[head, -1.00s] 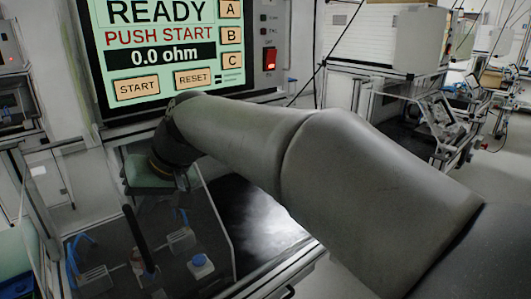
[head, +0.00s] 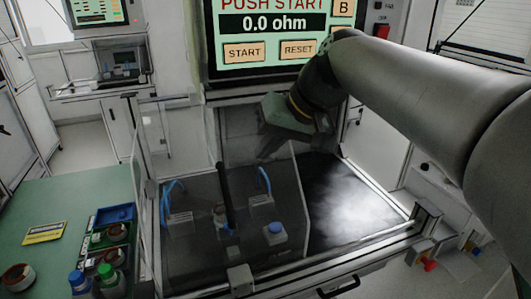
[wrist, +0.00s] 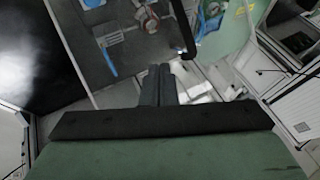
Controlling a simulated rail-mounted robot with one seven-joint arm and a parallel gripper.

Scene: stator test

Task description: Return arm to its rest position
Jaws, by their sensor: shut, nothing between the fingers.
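My arm crosses the right side of the head view and bends down in front of the test screen. My gripper (wrist: 158,72) shows in the wrist view as two dark fingers side by side, shut with nothing between them. It hangs in the air near the test station. In the head view the fingertips are hard to make out against the dark background. The test screen (head: 262,50) reads "0.0 ohm" with START and RESET buttons.
A clear-walled test bay holds a dark upright handle (head: 226,195), blue-cabled clamps and a blue-topped button (head: 275,230). A green table (head: 60,200) at left carries a tray with parts and several bottles. A dark, shiny plate (head: 345,205) right of the bay is bare.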

